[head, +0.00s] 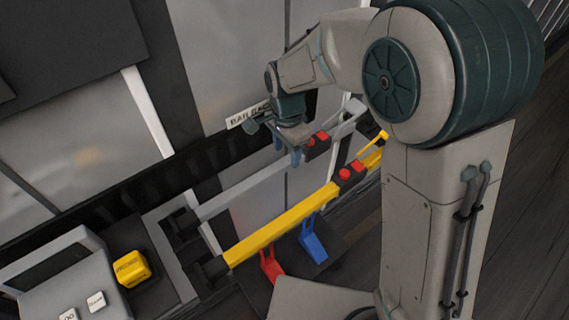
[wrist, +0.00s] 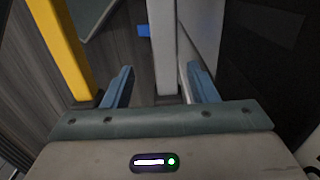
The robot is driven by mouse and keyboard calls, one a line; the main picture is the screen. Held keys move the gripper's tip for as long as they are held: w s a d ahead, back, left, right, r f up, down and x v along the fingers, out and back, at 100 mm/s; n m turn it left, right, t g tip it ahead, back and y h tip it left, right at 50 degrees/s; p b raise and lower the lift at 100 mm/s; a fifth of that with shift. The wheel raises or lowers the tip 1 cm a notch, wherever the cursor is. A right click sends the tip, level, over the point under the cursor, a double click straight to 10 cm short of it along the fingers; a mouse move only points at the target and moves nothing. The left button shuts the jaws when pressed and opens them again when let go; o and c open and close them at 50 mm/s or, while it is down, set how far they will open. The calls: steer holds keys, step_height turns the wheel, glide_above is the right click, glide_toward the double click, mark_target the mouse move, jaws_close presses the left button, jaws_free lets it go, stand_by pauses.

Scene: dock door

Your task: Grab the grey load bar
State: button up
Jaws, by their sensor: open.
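The grey load bar (head: 245,185) lies behind the yellow bar, running from lower left to upper right in the head view, with red buttons near its far end. My gripper (head: 288,157) is open at the grey bar, toward its right part. In the wrist view the grey bar (wrist: 163,45) runs between the two open blue fingers of my gripper (wrist: 160,88), closer to the right finger at its lower end. I cannot tell how deep the fingers reach around it. My arm hides part of the bar's far end.
A yellow bar (head: 285,222) with red buttons runs alongside in front; it passes left of my fingers in the wrist view (wrist: 60,45). A red strap (head: 271,265) and a blue one (head: 313,245) hang below. A yellow box (head: 131,268) and grey case (head: 60,285) stand lower left.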

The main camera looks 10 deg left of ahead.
mark_target(283, 162)
steer(key=f, duration=0.3)
steer(key=f+p, duration=0.1)
steer(key=f, duration=0.1)
steer(key=shift+a, duration=0.4)
steer(key=shift+c, duration=0.3)
steer(key=shift+r, duration=0.15)
jaws_close()
